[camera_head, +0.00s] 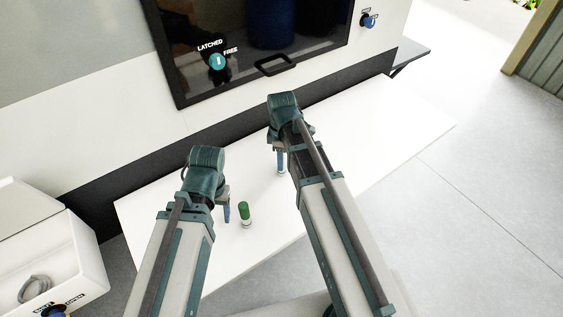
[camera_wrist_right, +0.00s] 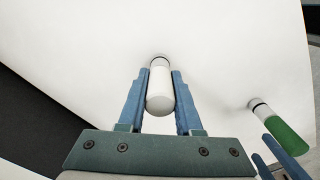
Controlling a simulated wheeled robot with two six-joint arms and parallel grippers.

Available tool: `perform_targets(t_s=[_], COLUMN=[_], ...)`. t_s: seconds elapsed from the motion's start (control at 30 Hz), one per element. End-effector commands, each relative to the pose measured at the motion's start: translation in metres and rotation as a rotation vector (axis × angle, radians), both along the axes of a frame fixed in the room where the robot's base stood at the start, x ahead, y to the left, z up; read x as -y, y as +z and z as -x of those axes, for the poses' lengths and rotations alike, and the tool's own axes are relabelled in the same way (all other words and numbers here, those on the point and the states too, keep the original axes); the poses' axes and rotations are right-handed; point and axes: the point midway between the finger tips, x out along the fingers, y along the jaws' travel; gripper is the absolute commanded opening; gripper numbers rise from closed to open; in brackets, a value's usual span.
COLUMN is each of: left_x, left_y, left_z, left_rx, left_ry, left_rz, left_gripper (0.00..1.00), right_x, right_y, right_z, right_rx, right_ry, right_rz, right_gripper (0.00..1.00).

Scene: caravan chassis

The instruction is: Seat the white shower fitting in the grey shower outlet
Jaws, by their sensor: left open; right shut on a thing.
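My right gripper (camera_head: 281,165) points down over the white table (camera_head: 350,150). In the right wrist view its blue fingers (camera_wrist_right: 159,88) are shut on the white shower fitting (camera_wrist_right: 160,92), a smooth white cylinder between them. A grey ring (camera_wrist_right: 158,58), which looks like the shower outlet, shows at the fitting's far end. I cannot tell whether the fitting is fully in it. My left gripper (camera_head: 227,212) is open and empty, pointing down just left of a green-topped fitting (camera_head: 245,212). Its blue fingers also show in the right wrist view (camera_wrist_right: 284,157).
A caravan wall with a dark window (camera_head: 260,40) and a latch knob (camera_head: 217,61) rises behind the table. The table's right part is clear.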

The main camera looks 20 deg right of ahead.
Motion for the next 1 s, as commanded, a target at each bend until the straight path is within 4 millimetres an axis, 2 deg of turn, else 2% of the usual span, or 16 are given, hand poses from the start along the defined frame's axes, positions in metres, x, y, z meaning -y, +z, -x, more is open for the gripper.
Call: perform_targets(t_s=[0.17, 0.37, 0.8, 1.0], left_x=[0.000, 0.000, 0.000, 0.000], left_y=[0.002, 0.015, 0.081, 0.100], left_z=[0.000, 0.000, 0.000, 0.000], left_rx=[0.000, 0.000, 0.000, 0.000], left_ry=[0.000, 0.000, -0.002, 0.000], left_rz=[0.000, 0.000, 0.000, 0.000], left_gripper=[0.63, 0.63, 0.63, 0.63], right_x=[0.000, 0.000, 0.000, 0.000], right_y=[0.002, 0.015, 0.081, 0.100], right_z=[0.000, 0.000, 0.000, 0.000], right_rx=[0.000, 0.000, 0.000, 0.000], right_ry=[0.000, 0.000, 0.000, 0.000], right_rz=[0.000, 0.000, 0.000, 0.000], right_gripper=[0.00, 0.00, 0.00, 0.00])
